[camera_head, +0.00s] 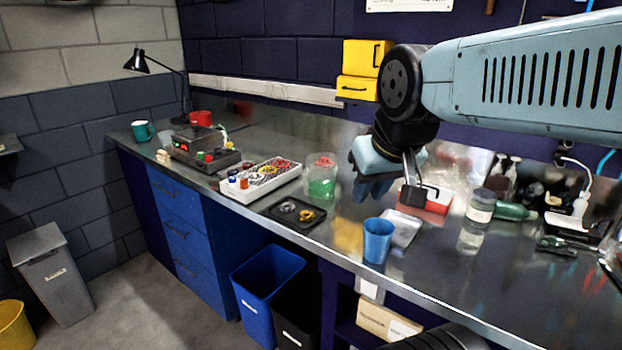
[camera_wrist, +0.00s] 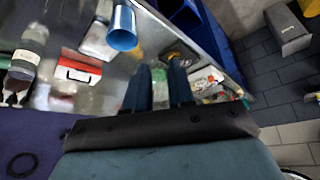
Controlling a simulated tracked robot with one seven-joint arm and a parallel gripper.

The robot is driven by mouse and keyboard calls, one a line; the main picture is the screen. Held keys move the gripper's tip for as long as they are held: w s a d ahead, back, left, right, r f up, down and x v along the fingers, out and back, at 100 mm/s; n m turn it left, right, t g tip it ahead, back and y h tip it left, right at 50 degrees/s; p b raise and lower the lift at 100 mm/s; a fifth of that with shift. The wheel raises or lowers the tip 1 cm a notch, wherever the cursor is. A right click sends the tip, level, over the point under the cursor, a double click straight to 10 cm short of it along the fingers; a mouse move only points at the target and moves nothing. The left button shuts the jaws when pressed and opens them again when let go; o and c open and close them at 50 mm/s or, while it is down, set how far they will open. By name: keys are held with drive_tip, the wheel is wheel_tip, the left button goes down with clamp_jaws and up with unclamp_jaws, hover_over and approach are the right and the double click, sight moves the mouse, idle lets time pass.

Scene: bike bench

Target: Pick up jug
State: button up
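The jug (camera_head: 322,177) is clear, with green in its lower half. It stands upright on the metal bench, right of a white parts tray. My gripper (camera_head: 371,192) is above the bench to the right of the jug in the head view, apart from it. In the wrist view my two dark blue fingers (camera_wrist: 159,68) are spread, with a clear gap between them. A pale greenish patch shows in that gap, but I cannot tell for certain that it is the jug. Nothing is held.
A blue cup (camera_head: 378,241) stands at the bench's front edge, beside a small silver tray (camera_head: 403,228). A red box (camera_head: 427,199) and a lidded jar (camera_head: 481,205) are to the right. A black tray (camera_head: 280,214) and the white parts tray (camera_head: 246,194) lie left.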

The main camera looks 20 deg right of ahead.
sight(306, 193)
drive_tip(key=w+a+f+m+g+y, duration=0.4)
drive_tip(key=w+a+f+m+y, duration=0.2)
drive_tip(key=w+f+m+y, duration=0.55)
drive_tip(key=w+d+f+m+t, duration=0.2)
drive_tip(key=w+d+m+t, duration=0.2)
drive_tip(key=w+m, duration=0.1)
drive_tip(key=w+d+f+m+t, duration=0.2)
drive_tip(key=w+d+m+t, duration=0.2)
drive_tip(key=w+d+m, duration=0.1)
drive_tip(key=w+d+f+m+t, duration=0.2)
drive_tip(key=w+d+m+t, duration=0.2)
drive_tip(key=w+m, duration=0.1)
drive_tip(key=shift+w+d+f+m, duration=0.35)
drive_tip(key=shift+d+m, duration=0.05)
drive_tip(key=shift+m, duration=0.15)
drive_tip(key=x, duration=1.3)
drive_tip(key=shift+w, duration=0.45)
clamp_jaws()
